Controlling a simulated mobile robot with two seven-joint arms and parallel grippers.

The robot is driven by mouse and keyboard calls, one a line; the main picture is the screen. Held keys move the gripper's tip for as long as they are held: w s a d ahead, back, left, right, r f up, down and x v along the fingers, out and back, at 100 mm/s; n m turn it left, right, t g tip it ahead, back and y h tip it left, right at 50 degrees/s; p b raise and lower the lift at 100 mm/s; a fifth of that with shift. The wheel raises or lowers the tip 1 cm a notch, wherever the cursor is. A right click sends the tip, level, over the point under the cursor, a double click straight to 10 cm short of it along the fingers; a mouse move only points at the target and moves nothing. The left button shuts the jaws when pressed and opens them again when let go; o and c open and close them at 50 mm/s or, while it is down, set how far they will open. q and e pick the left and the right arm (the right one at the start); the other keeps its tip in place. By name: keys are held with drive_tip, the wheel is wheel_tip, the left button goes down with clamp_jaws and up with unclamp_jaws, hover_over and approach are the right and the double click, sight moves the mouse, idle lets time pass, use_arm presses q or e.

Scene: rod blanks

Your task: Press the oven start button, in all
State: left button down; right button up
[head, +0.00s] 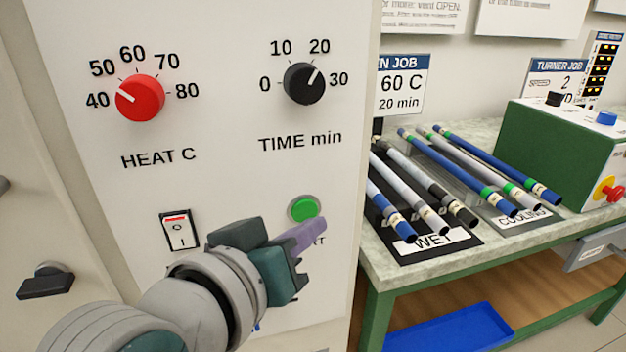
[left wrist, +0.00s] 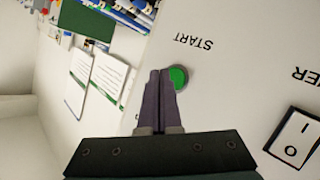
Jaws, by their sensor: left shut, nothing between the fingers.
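The green round start button (head: 303,208) sits in a grey ring low on the oven's white front panel (head: 230,190). It also shows in the left wrist view (left wrist: 179,77), beside the word START. My left gripper (head: 318,228) is shut and empty, its purple fingers just below the button in the head view and covering part of its label. In the left wrist view the closed fingertips (left wrist: 160,73) are right beside the button; I cannot tell whether they touch the panel. The red heat knob (head: 140,98) points near 40. The black time knob (head: 304,83) points between 20 and 30.
A rocker power switch (head: 179,230) is left of my gripper. A job card (head: 402,90) reads 60 C, 20 min. To the right, a bench (head: 400,268) holds several rods on WET and COOLING areas and a green machine (head: 560,150). A blue tray (head: 450,328) lies below.

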use_arm(q)
drive_tip(key=shift+w+a, duration=0.1)
drive_tip(key=shift+w, duration=0.05)
drive_tip(key=shift+w, duration=0.25)
drive_tip(key=shift+w+a, duration=0.2)
drive_tip(key=shift+w, duration=0.15)
idle(0.7)
drive_tip(key=shift+s+d+p, duration=0.25)
drive_tip(key=shift+s+p, duration=0.25)
drive_tip(key=shift+s, duration=0.25)
